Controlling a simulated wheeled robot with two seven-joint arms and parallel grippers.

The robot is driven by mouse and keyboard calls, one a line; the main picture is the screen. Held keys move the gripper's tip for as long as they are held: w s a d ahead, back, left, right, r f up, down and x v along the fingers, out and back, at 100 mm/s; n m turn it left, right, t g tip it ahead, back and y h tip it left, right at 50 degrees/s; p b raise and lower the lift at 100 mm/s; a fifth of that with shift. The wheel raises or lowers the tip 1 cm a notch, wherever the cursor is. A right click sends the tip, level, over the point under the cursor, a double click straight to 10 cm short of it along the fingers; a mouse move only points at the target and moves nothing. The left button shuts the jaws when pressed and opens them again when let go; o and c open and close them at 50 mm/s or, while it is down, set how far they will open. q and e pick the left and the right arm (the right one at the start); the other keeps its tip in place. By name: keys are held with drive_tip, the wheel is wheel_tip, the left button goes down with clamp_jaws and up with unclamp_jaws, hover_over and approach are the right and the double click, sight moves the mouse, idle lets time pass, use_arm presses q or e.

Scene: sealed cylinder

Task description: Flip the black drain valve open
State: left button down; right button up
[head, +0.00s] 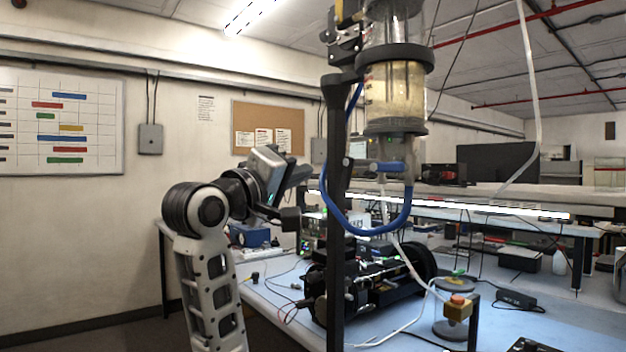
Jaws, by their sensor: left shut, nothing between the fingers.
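The clear cylinder (392,92) holds a pale yellow liquid and stands upright between black collars on a black post (337,250). Below it is a narrower clear outlet with a blue fitting (385,167) across it. A small dark knob (347,162) sits at the fitting's left end, by the post; I cannot tell for sure whether it is the black drain valve or how its handle is turned. My left gripper (302,174) is shut and empty, left of the post and apart from the fitting, at about its height in the picture. My right gripper is not in view.
A blue hose (340,224) loops below the fitting. A black machine (375,283) and a clear jar with an orange-topped brass block (457,307) stand on the blue bench (275,310). White tubing hangs in front. A wall with a whiteboard (60,122) is at left.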

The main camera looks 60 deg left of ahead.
use_arm(q)
drive_tip(key=v, duration=0.5)
drive_tip(key=shift+s+d+r+b, duration=0.1)
drive_tip(key=shift+r+b, duration=0.15)
drive_tip(key=shift+b, duration=0.1)
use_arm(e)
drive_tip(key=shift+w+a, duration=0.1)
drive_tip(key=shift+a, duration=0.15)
